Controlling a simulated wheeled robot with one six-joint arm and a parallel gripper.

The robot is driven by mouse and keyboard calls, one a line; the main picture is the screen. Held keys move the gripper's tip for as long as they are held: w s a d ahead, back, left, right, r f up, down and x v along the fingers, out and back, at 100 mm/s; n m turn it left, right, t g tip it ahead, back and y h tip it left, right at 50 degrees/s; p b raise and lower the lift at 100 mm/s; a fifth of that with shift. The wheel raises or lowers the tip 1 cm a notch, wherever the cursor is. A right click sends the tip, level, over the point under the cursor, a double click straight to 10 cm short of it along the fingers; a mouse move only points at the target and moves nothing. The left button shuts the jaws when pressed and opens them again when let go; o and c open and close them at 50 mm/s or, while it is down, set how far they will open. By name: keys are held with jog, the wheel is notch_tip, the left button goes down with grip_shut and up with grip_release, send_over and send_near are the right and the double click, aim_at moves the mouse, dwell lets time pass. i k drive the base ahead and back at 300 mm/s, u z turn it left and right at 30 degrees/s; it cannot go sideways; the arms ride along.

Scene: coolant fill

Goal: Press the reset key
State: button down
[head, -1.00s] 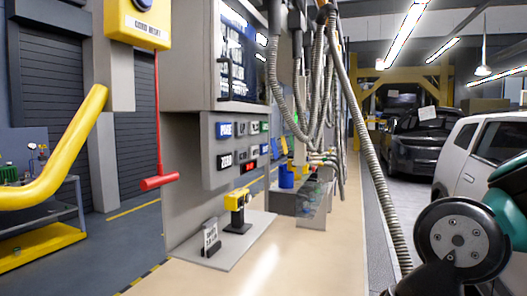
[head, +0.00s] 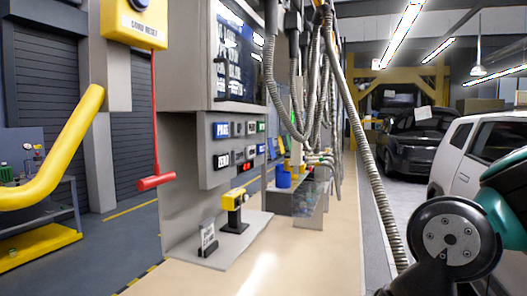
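A grey console (head: 190,165) stands left of centre with a key panel (head: 210,178) under a dark screen (head: 238,55). On the panel are a blue key (head: 220,130), a black key that seems to read ZERO (head: 221,161), and several smaller keys. Red marks glow low on the panel. The small labels are too blurred to tell which key is reset. A yellow box (head: 135,22) at the upper left bears a label that seems to end in RESET, and a red cord with a red handle (head: 156,181) hangs below it. My gripper is not in view; only arm links show at the lower right.
A yellow device on a stand (head: 235,208) and a small sign (head: 207,238) are on the base plate before the console. Grey hoses (head: 370,160) hang right of it. A yellow pipe (head: 55,165) is at left. The beige counter front (head: 270,270) is clear.

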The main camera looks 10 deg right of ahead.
aim_at(260, 147)
jog(key=u, duration=0.4)
jog(key=i, duration=1.65)
jog(key=z, duration=0.8)
